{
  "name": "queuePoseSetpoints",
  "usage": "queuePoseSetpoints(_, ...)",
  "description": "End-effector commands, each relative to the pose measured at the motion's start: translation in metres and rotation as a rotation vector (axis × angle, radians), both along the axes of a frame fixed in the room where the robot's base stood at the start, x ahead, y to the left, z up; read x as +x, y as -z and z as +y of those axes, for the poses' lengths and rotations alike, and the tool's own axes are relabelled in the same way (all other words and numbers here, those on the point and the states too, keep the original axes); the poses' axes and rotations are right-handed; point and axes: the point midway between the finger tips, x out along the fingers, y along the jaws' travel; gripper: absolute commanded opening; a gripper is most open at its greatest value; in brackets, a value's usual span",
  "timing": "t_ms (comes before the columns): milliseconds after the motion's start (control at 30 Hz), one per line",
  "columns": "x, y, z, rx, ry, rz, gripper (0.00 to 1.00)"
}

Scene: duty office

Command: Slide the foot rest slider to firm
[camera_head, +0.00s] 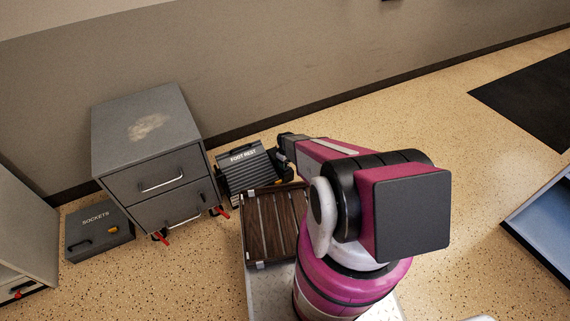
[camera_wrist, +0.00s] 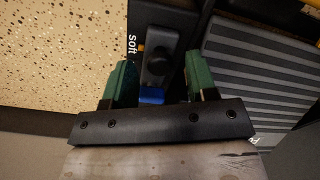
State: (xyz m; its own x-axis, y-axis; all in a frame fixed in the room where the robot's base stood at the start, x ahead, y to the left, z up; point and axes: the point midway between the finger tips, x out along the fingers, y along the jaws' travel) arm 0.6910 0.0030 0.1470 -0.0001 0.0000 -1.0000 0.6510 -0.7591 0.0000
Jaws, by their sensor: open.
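The foot rest (camera_head: 248,171) is a dark ribbed box lettered FOOT REST, on the floor beside the cabinet in the head view. Its ribbed top (camera_wrist: 262,75) fills the right of the wrist view. The slider (camera_wrist: 157,64) is a dark rounded knob on a track at the foot rest's side, near the word "soft" and a blue patch. My gripper (camera_wrist: 158,88) is open, its two green-padded fingers on either side of the track, with the knob showing between and beyond them. I cannot tell whether they touch it. In the head view my arm partly hides the foot rest's right side.
A grey drawer cabinet (camera_head: 150,140) stands left of the foot rest, with a SOCKETS case (camera_head: 98,232) on the floor. A brown slatted surface (camera_head: 272,225) lies in front of the foot rest. A wall (camera_head: 300,70) runs behind. Open floor lies right, with a black mat (camera_head: 530,92).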

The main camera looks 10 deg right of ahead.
Motion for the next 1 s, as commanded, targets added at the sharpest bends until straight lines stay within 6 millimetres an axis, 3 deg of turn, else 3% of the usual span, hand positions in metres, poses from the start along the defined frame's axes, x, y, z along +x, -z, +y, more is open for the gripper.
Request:
queuePoseSetpoints(333,0.0,0.006,0.0,0.0,0.0,0.0,0.49)
queuePoseSetpoints(400,0.0,0.006,0.0,0.0,0.0,0.0,0.26)
queuePoseSetpoints(500,0.0,0.005,0.0,0.0,0.0,0.0,0.0)
queuePoseSetpoints(733,0.009,0.006,0.003,0.0,0.0,-0.001,0.0)
queuePoseSetpoints(1000,0.065,0.008,0.02,0.001,0.0,-0.002,0.0)
